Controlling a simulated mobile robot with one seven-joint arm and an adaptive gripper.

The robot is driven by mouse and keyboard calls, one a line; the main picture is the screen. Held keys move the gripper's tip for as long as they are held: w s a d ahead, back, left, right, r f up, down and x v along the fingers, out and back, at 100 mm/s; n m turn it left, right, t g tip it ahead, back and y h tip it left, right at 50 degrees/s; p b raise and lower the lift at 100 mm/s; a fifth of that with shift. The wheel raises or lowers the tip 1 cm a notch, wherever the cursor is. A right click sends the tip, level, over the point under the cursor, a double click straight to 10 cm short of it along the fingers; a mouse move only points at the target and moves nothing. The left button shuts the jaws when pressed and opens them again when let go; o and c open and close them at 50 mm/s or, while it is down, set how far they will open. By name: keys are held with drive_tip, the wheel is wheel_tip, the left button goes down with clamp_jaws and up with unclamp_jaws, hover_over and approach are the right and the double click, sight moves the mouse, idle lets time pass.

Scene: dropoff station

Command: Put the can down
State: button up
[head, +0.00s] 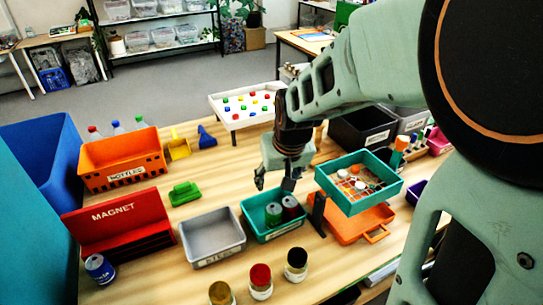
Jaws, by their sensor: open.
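My gripper (274,187) is open, pointing down just above the back of a teal bin (270,236). Nothing shows between its fingers. A blue can (99,268) stands on the table at the front left, by the red magnet box (112,213). Which can is meant cannot be told.
A grey bin (212,238) stands left of the teal bin. An orange crate (122,155) is at the back left, and a raised teal tray (352,206) is at the right. Jars with gold, red (261,277) and black lids stand in front.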

drive_tip(key=shift+p+v, duration=1.05)
drive_tip(key=shift+v, duration=1.25)
